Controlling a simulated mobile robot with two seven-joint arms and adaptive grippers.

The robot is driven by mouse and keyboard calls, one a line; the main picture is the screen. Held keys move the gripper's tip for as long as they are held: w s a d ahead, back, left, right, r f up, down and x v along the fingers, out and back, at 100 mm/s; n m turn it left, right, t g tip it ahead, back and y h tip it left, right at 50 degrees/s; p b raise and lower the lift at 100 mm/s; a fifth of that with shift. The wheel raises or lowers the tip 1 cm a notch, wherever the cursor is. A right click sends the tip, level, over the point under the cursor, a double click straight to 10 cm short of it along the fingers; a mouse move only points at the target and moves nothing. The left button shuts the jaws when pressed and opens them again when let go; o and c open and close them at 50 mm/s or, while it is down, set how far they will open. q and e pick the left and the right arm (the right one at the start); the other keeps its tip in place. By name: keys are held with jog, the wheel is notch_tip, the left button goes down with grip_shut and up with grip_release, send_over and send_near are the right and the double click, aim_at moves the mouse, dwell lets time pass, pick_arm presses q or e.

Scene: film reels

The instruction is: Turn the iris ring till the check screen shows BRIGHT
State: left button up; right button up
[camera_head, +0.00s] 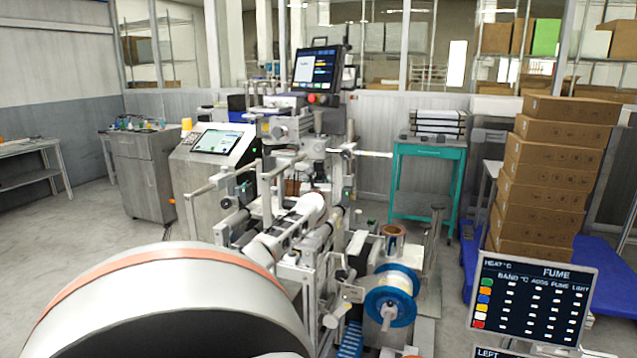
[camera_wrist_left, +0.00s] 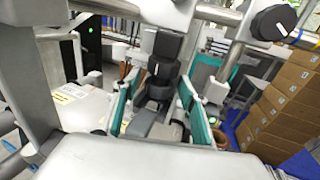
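A stack of black rings like a lens (camera_wrist_left: 162,72) stands near the middle of the left wrist view. I cannot tell which ring is the iris ring. My left gripper (camera_wrist_left: 157,106) shows its two teal-faced fingers spread apart, one on each side below the stack. I cannot tell whether they touch anything. In the head view my left gripper is hard to pick out among the machine parts. A dark screen (camera_head: 532,302) at the lower right reads HEAT and FUME. Another screen (camera_head: 495,353) below it is mostly cut off; only LEFT is readable. BRIGHT is nowhere readable. My right gripper is out of view.
The machine (camera_head: 300,225) is crowded with rollers and bars. A blue-flanged reel (camera_head: 390,297) sits at its right. A black knob (camera_wrist_left: 273,22) is close at the wrist view's top right. Stacked cartons (camera_head: 545,170) stand at right, beside a teal cart (camera_head: 428,150). Open floor lies at left.

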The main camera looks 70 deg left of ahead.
pick_arm(q)
jog(key=c, duration=0.8)
jog(key=shift+g, duration=0.3)
jog(key=shift+w+n+g+y, duration=0.1)
jog(key=shift+n+g+y, duration=0.3)
jog(key=shift+n+g, duration=0.15)
jog(key=o, duration=1.1)
jog(key=shift+d, duration=0.1)
